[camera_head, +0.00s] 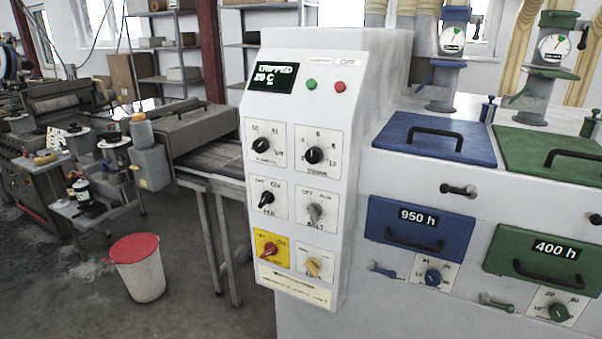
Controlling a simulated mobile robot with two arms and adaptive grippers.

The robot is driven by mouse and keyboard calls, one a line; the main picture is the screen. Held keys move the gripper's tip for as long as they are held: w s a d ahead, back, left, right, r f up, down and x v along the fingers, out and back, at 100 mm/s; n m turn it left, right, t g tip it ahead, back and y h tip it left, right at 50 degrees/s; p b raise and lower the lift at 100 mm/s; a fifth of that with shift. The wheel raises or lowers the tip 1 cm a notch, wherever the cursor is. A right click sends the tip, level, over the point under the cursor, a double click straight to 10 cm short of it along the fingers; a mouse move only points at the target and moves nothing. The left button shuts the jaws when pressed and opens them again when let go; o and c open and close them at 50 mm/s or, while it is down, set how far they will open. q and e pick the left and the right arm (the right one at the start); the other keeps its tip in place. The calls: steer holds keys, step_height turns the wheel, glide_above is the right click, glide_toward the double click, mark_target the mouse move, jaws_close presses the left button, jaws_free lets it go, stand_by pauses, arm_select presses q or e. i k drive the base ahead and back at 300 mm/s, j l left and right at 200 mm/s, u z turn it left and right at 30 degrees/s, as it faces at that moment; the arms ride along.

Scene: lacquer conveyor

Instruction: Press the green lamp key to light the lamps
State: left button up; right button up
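A white control panel (325,120) stands upright in the middle of the head view. Near its top, a small green round key (310,85) sits beside a red round key (340,86). Left of them, a dark display (270,79) shows green text reading "TRIPPED" and "20 C". Below are several rotary knobs, among them a red one (269,250) on a yellow plate and a yellow one (313,267). Neither of my grippers is in view.
Right of the panel, the white machine carries a blue lid (435,135) and a green lid (550,148), with drawers marked 950 h and 400 h. A conveyor (215,158) runs left behind the panel. A white bucket with a red lid (140,272) stands on the floor.

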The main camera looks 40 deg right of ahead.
mark_target(311, 84)
steer(key=i+j+z, duration=0.25)
steer(key=i, duration=0.35)
steer(key=l+z, duration=0.1)
steer(key=z, duration=2.4)
